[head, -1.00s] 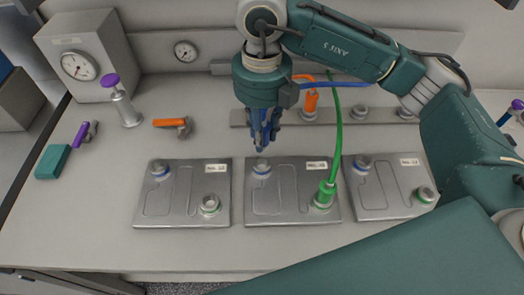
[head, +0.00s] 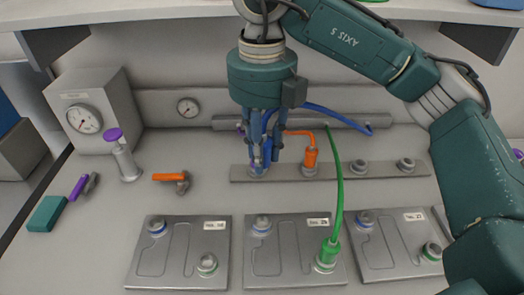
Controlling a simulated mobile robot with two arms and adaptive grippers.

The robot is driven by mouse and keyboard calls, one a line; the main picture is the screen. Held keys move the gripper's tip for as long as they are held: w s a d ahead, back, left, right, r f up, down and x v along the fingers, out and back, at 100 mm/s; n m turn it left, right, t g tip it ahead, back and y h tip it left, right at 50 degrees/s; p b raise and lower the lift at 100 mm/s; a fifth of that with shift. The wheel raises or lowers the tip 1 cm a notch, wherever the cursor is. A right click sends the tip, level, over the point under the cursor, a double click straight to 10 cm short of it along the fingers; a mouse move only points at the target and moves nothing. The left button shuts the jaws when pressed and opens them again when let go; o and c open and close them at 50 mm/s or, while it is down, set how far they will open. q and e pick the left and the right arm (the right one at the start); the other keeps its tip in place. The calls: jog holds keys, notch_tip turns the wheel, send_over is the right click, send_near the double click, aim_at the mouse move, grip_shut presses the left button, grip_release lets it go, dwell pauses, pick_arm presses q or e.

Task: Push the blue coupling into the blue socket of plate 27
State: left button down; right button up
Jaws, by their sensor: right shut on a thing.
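My right gripper (head: 260,168) points down at the left end of the grey port rail, shut on the blue coupling (head: 256,158). The fingers hide much of the coupling, and I cannot tell whether it touches the port below. A blue hose (head: 335,115) arcs from it to the right. Plate 27 (head: 393,262) is the right-hand plate, its small label seeming to read 27. Its blue-ringed socket (head: 366,219) is at its upper left and looks empty. Its green-ringed socket (head: 432,251) is at its right. My left gripper is out of view.
A green coupling (head: 330,248) with its hose stands on the middle plate (head: 284,265). An orange coupling (head: 311,158) stands on the rail (head: 385,172). The left plate (head: 165,262), an orange-handled tool (head: 172,178) and a gauge box (head: 92,110) lie left. A shelf (head: 170,14) hangs above.

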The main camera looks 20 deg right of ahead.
grip_shut()
jog(key=shift+r+p, duration=2)
jog(key=shift+r, duration=0.5)
